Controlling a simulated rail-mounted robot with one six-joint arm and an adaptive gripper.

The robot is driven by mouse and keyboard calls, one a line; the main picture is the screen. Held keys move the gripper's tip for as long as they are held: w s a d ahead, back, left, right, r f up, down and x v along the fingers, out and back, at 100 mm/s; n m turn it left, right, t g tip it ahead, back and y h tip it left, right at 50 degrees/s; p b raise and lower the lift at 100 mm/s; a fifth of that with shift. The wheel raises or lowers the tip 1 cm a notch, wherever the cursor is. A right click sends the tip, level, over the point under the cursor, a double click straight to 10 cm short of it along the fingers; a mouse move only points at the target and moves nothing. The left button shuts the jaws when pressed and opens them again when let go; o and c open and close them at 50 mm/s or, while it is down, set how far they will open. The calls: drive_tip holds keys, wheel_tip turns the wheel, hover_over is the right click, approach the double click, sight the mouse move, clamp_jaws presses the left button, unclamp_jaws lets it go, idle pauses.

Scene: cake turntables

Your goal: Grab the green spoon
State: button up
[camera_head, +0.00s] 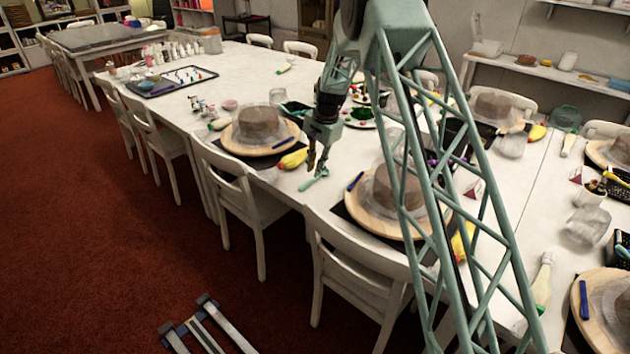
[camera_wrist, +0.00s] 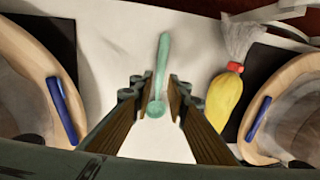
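The green spoon (camera_head: 314,180) lies on the white table between two cake turntables. In the wrist view the green spoon (camera_wrist: 162,64) points away from me, its bowl end nearest and its handle far. My gripper (camera_head: 317,170) is just above it. In the wrist view my gripper (camera_wrist: 173,90) is open, with one finger on each side of the spoon's lower part and bowl. A gap shows between the spoon and each finger. Whether the fingertips touch the table is hard to tell.
A yellow piping bag (camera_wrist: 227,101) lies close right of the fingers. Wooden turntables with cakes stand on both sides, the left one (camera_head: 240,150) with a blue tool (camera_wrist: 62,110) on its rim. White chairs (camera_head: 240,200) line the table's front edge. Bare table surrounds the spoon.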

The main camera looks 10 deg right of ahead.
sight(312, 180)
drive_tip(key=shift+w+a+f+b, duration=0.15)
drive_tip(key=shift+f+b, duration=0.1)
drive_tip(key=shift+f, duration=0.6)
drive_tip(key=shift+w+a+f+b, duration=0.1)
drive_tip(key=shift+f+b, duration=0.15)
drive_tip(key=shift+f, duration=0.6)
drive_tip(key=shift+w+a+f+b, duration=0.15)
drive_tip(key=shift+f+b, duration=0.1)
drive_tip(key=shift+f, duration=0.6)
drive_tip(key=shift+c, duration=0.3)
drive_tip(key=c, duration=0.4)
drive_tip(key=shift+r, duration=0.15)
drive_tip(key=shift+r+p, duration=1.1)
drive_tip(key=shift+r, duration=3.75)
drive_tip(key=shift+s+d, duration=0.1)
